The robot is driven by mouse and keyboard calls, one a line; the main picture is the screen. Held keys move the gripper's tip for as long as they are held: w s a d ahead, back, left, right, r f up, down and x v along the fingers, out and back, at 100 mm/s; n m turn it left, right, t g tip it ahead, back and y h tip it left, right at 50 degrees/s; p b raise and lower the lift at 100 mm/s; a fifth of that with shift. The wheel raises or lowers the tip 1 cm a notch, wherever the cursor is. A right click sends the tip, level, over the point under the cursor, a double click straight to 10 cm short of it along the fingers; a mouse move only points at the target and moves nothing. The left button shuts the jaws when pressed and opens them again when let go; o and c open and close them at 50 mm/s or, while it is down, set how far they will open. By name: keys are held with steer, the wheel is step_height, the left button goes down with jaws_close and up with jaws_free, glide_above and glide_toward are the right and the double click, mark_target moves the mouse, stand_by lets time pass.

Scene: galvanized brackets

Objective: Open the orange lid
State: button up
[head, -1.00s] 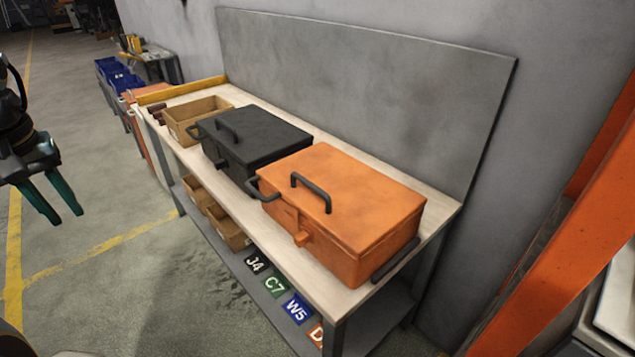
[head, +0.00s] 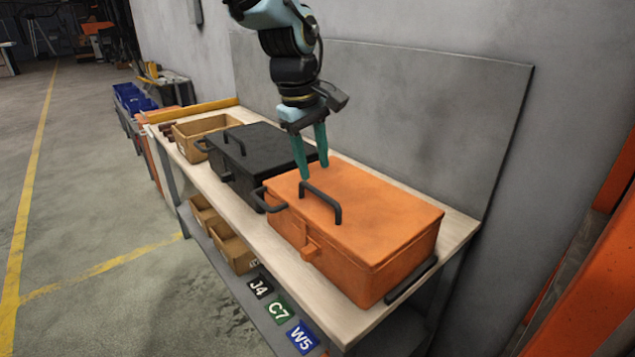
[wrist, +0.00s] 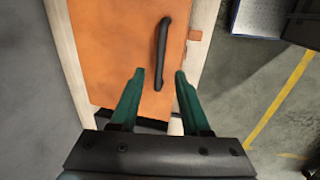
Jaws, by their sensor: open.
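The orange box with its orange lid (head: 370,215) stands on the bench, and the lid is shut. A black bar handle (head: 322,200) is on top of the lid near its front edge. My gripper (head: 315,172) is open and empty, fingers pointing down, above the lid's left end and close to the handle in the head view. In the wrist view, the orange lid (wrist: 115,50) lies beyond my open fingers (wrist: 160,72), and the handle (wrist: 162,52) shows between and past the fingertips. An orange latch (head: 309,250) is on the box's front.
A black box (head: 250,155) stands left of the orange box, with a cardboard bin (head: 205,128) farther left. A grey panel (head: 430,110) rises behind the bench (head: 340,310). Bins and lettered tags (head: 279,311) are on the lower shelf. The floor in front is clear.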

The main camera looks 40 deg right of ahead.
mark_target(319, 192)
steer(key=f, duration=0.2)
steer(key=d+f, duration=0.1)
steer(key=f, duration=0.2)
steer(key=shift+f+p, duration=0.35)
steer(key=shift+p, duration=0.05)
steer(key=shift+c, duration=0.3)
jaws_close()
stand_by(0.8)
